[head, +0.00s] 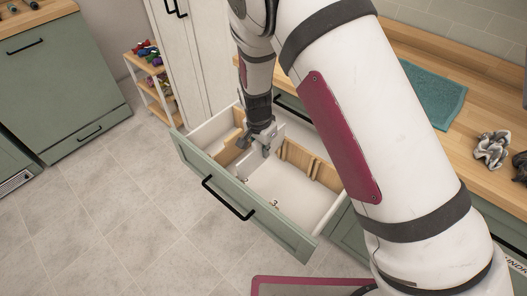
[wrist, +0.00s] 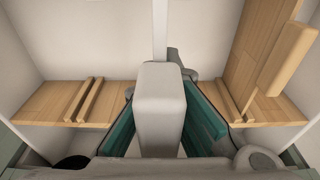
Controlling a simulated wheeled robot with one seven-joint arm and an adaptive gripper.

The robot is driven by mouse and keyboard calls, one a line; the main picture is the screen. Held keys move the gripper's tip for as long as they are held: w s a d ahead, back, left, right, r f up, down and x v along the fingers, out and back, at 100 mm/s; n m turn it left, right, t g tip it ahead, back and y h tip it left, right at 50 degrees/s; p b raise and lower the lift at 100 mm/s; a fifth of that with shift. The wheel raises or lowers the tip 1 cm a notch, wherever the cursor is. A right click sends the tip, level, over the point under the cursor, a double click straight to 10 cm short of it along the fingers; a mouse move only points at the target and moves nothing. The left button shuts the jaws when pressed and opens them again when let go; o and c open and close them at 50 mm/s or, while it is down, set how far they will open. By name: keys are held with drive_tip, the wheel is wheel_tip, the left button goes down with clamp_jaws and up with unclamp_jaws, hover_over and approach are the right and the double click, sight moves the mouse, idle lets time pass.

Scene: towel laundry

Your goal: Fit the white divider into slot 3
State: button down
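The white divider (wrist: 160,105) stands between the teal-padded fingers of my gripper (wrist: 160,128) in the wrist view; its thick top grip fills the gap between them. A thin white edge runs up from it in the picture. Wooden slotted rails show on the left (wrist: 70,103) and right (wrist: 268,108) in the wrist view. The number 3 (head: 275,204) is marked on the drawer floor. I cannot tell whether the divider sits in a slot.
A wooden divider (wrist: 262,55) stands at the right in the wrist view. The number 2 (head: 246,180) is also on the drawer floor. A teal towel (head: 433,92) and crumpled grey cloth (head: 491,150) lie on the counter. The drawer's front part is empty.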

drive_tip(key=shift+r+p, duration=1.05)
drive_tip(key=shift+r, duration=1.05)
